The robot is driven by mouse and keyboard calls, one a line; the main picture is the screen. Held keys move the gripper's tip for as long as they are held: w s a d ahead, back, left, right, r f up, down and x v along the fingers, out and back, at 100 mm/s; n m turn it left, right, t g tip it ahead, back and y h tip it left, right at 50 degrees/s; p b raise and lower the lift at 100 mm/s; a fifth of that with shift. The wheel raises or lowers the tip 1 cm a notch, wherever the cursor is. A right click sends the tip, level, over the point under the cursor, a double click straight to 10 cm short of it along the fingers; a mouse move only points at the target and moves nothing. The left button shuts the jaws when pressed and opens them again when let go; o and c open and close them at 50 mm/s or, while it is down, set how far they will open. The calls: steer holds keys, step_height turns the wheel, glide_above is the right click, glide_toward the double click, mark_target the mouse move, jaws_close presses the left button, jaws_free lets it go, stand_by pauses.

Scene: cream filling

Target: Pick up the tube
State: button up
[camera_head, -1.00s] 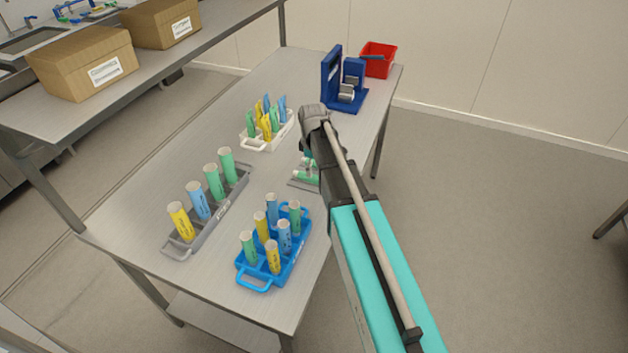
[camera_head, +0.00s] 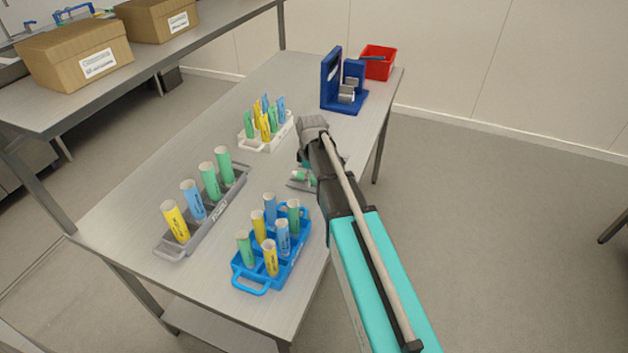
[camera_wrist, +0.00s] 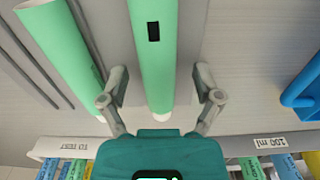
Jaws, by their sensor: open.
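In the wrist view a green tube (camera_wrist: 158,60) with a small dark mark runs down the middle, its pale end near my gripper's body. A second green tube (camera_wrist: 60,45) lies slanted to its left. My gripper (camera_wrist: 160,75) is open, with one finger on each side of the middle tube. A gap shows between each finger and the tube. In the head view green tubes (camera_head: 299,176) show on a small grey holder beside my arm, which partly hides them. My fingertips are not clear there.
A blue rack (camera_head: 251,283) and a grey rack (camera_head: 172,250) hold upright tubes at the table's near end. A white rack (camera_head: 262,144) with tubes stands farther back. A blue device (camera_head: 330,75) and a red bin (camera_head: 378,66) stand at the far end.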

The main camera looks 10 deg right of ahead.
steer(key=c, duration=0.8)
steer(key=shift+c, duration=0.2)
steer(key=shift+r, duration=0.1)
step_height(320, 180, up, 3)
steer(key=p, duration=0.3)
steer(key=s+a+r+p, duration=0.1)
steer(key=s+r+p, duration=0.8)
steer(key=s, duration=0.5)
steer(key=shift+r+p, duration=0.4)
steer(key=shift+p, duration=0.15)
stand_by(0.6)
